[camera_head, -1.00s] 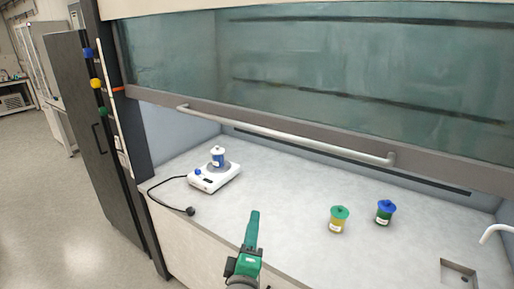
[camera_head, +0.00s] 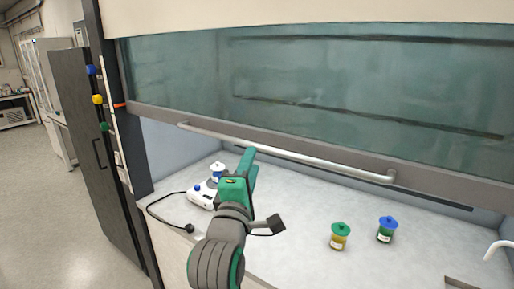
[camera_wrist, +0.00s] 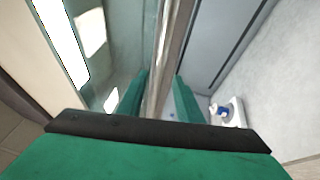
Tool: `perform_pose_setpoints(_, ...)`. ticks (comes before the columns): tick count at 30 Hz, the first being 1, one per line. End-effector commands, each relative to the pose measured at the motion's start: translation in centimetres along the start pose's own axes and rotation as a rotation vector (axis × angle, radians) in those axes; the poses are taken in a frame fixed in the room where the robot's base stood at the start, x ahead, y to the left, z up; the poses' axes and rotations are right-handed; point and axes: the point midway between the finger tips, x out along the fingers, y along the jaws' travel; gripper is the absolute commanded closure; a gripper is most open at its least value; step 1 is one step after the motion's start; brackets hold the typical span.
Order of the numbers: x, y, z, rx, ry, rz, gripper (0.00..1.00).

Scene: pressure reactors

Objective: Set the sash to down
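The fume hood sash (camera_head: 330,85) is a glass pane with a grey lower frame, raised part way above the worktop. A long silver handle bar (camera_head: 300,156) runs along its lower frame. My gripper (camera_head: 247,160) is raised in front of the handle, left of its middle. In the wrist view, the two green fingers of my gripper (camera_wrist: 158,95) are apart, with the handle bar (camera_wrist: 165,50) running between or just beyond them. I cannot tell whether they touch the bar.
A white hotplate stirrer (camera_head: 203,194) with a white-and-blue bottle stands on the worktop (camera_head: 300,215), partly behind my arm. A green-lidded jar (camera_head: 340,235) and a blue-lidded jar (camera_head: 387,229) stand to the right. A small sink (camera_head: 462,282) and tap (camera_head: 497,247) are at far right.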

Motion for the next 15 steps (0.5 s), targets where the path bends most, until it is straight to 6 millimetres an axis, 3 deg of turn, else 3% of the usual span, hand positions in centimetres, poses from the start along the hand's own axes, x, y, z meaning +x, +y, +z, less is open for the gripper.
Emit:
perform_pose_setpoints(9, 5.5, 0.0, 0.0, 0.001, -0.001, -0.001, 0.67)
perform_pose_setpoints(15, 7.5, 0.0, 0.1, 0.001, -0.002, 0.000, 0.67)
